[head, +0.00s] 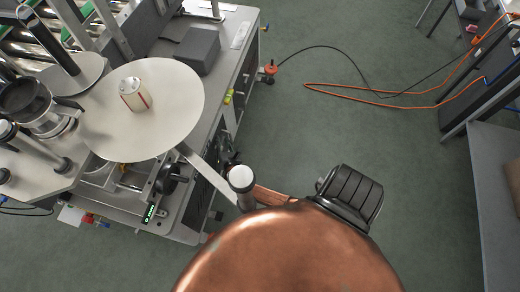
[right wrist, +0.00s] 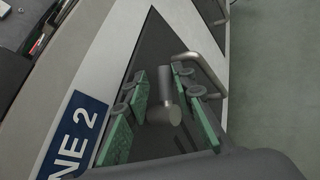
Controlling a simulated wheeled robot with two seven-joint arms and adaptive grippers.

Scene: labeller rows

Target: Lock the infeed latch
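In the right wrist view, my right gripper (right wrist: 162,86) is open, its green-padded fingers spread on either side of a short grey cylindrical knob (right wrist: 165,107). A gap shows between the pads and the knob. A bent grey metal bar (right wrist: 207,72) stands just beyond the right finger. Whether the knob or the bar belongs to the infeed latch cannot be told. In the head view, a post with a pale round top (head: 242,179) rises beside the machine, near the end of a light bar (head: 208,177). My right fingertips cannot be made out there. My left gripper does not show.
The labelling machine (head: 207,85) fills the head view's left side. Its round table (head: 173,112) carries a can (head: 134,94). An orange cable (head: 385,104) lies on the floor. A grey bench (head: 492,200) stands at the right. A blue sign (right wrist: 75,135) shows beside my gripper.

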